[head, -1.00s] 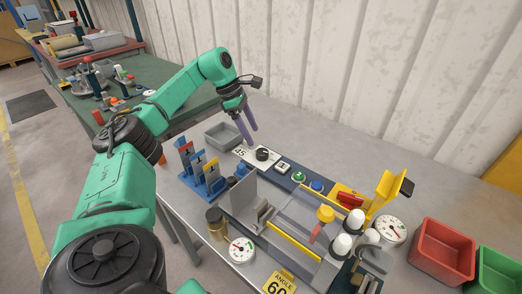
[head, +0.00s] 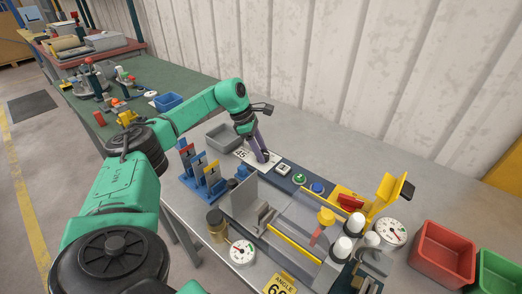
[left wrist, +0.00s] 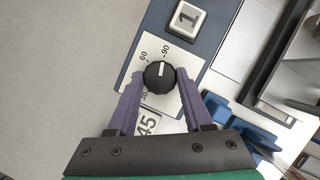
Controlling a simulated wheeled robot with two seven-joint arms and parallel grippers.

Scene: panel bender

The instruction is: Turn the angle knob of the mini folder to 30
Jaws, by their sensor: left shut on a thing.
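The black angle knob (left wrist: 159,76) sits on a white dial plate (left wrist: 136,88) with printed numbers. The lower left mark is partly covered by a finger. A card reading 45 (left wrist: 148,123) lies beside the dial. The mini folder (head: 297,222) extends to the right. My right gripper is not in view.
A grey tray (head: 222,136) and blue holders (head: 207,175) stand left. Red (head: 443,252) and green bins (head: 497,272) stand right.

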